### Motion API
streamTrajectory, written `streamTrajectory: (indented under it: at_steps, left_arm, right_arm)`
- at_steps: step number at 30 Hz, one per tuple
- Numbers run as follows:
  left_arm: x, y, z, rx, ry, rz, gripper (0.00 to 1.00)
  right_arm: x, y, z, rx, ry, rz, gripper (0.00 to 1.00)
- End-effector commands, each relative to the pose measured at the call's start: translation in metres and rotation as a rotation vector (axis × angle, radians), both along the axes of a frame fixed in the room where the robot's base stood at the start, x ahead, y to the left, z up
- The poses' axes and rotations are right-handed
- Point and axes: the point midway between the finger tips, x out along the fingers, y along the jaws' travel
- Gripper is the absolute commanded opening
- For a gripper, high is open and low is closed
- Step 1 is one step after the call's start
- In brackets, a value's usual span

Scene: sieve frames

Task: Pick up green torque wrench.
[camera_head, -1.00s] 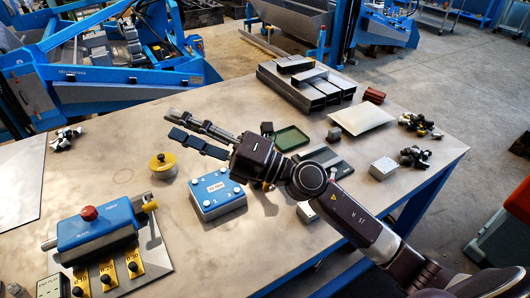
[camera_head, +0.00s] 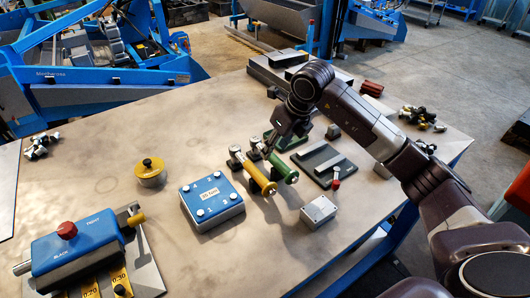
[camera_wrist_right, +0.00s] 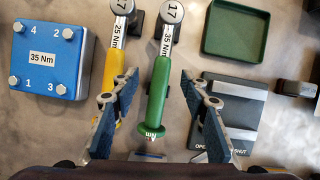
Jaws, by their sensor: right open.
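The green torque wrench (camera_head: 285,170) lies on the table, right of the yellow torque wrench (camera_head: 259,179). In the right wrist view the green torque wrench (camera_wrist_right: 158,95) has a 35 Nm label and a head marked 17. Its green handle lies between my open fingers in the picture; I cannot tell the height gap. The yellow torque wrench (camera_wrist_right: 119,70), labelled 25 Nm, is close on the left, and my left finger overlaps its handle in the picture. My right gripper (camera_wrist_right: 160,78) is open and empty; in the head view it (camera_head: 275,142) points down near the wrench heads. My left gripper is not in view.
A blue block (camera_head: 211,201) labelled 35 Nm stands left of the wrenches. A green tray (camera_wrist_right: 246,30) and a dark plate (camera_wrist_right: 232,112) lie to the right. A grey box (camera_head: 318,212) stands in front. The table between the blue block and yellow-topped disc (camera_head: 150,172) is clear.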

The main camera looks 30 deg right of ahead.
Motion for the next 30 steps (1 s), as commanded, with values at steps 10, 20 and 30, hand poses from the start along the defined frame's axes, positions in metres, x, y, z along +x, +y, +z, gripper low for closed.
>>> streamTrajectory:
  at_steps: [10,20,30]
  left_arm:
    - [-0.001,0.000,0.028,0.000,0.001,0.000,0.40]
    - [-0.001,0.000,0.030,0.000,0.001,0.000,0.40]
    - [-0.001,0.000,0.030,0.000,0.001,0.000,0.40]
  right_arm:
    - [0.019,0.003,-0.038,0.005,0.006,0.003,0.41]
    - [0.028,0.005,-0.060,0.003,0.000,0.006,0.41]
    - [0.028,0.005,-0.059,0.004,-0.001,0.005,0.15]
